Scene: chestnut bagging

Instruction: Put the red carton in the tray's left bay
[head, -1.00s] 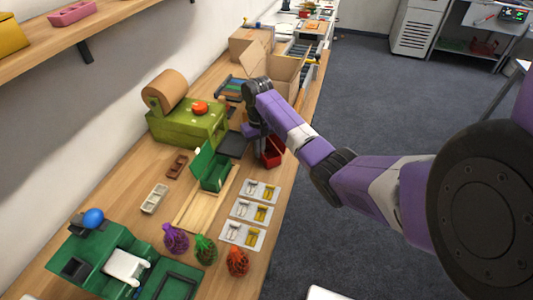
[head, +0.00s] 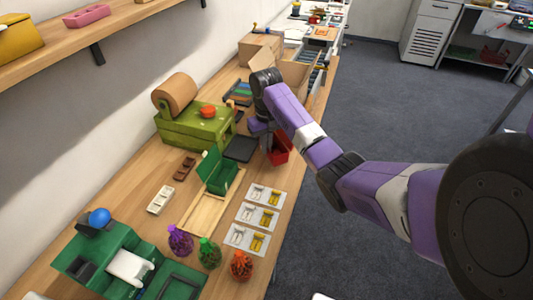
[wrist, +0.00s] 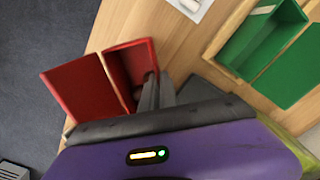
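The red carton (head: 279,151) stands open near the table's right edge, beside my gripper (head: 266,139). In the wrist view the red carton (wrist: 122,70) shows its hollow inside, with its lid folded out to the left. My gripper's dark fingers (wrist: 158,92) are close together at the carton's right wall and appear shut on it. Whether the carton is clear of the table I cannot tell. The wooden tray (head: 205,212) lies nearer the robot. An open green carton (head: 220,178) stands in its far part; the near part is empty.
White cards (head: 256,216) with small items lie right of the tray. Purple, green and orange net bags (head: 241,265) stand in front. A green machine with a brown roll (head: 178,92) and a dark plate (head: 240,148) are behind. A cardboard box (head: 296,75) stands farther back.

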